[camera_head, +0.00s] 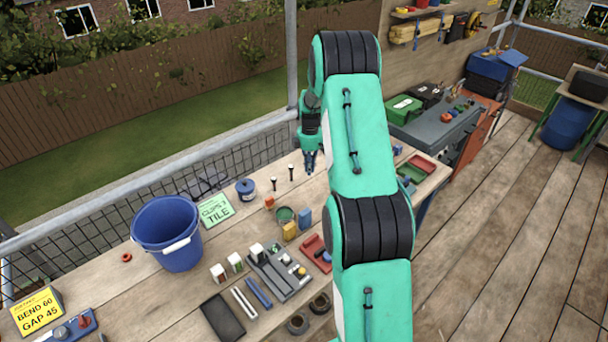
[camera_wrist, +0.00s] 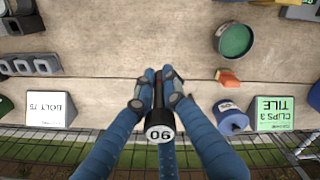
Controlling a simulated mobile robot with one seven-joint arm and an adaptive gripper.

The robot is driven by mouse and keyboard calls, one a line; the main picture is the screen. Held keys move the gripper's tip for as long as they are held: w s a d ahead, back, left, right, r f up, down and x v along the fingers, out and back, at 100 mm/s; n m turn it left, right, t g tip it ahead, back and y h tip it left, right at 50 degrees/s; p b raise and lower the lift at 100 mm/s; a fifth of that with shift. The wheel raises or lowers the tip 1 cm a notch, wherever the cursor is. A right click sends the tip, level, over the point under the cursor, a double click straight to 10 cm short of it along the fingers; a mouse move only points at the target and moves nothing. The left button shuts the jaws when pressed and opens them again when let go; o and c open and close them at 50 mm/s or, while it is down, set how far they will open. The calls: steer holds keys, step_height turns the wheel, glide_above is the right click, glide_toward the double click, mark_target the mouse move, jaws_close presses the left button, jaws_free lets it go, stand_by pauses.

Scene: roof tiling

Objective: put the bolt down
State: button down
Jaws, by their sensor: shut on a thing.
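My gripper (camera_head: 310,162) hangs low over the workbench (camera_head: 122,287), near its fence side. In the wrist view its blue fingers (camera_wrist: 162,82) are closed around a dark bolt (camera_wrist: 159,100). The bolt's round white end carries a dark number and faces the camera. The bolt's far end is hidden between the fingers, so I cannot tell whether it touches the bench. In the head view two small dark upright pieces (camera_head: 273,184) (camera_head: 291,172) stand left of the gripper.
A blue pot (camera_wrist: 230,117), an orange block (camera_wrist: 228,78) and a green-filled tin (camera_wrist: 234,40) are near the gripper. A green card (camera_wrist: 275,113) stands beyond the pot. A white card (camera_wrist: 50,109) and grey holders (camera_wrist: 30,65) are opposite. Bare wood lies around the fingertips.

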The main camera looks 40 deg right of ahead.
step_height(320, 180, down, 8)
steer(key=shift+f, duration=0.25)
steer(key=shift+w, duration=0.1)
glide_above(304, 173)
steer(key=shift+f+b, duration=0.35)
steer(key=shift+f, duration=0.4)
stand_by(0.4)
steer(key=shift+f, duration=1.8)
steer(key=c, duration=1.8)
jaws_free()
steer(key=shift+f, duration=0.1)
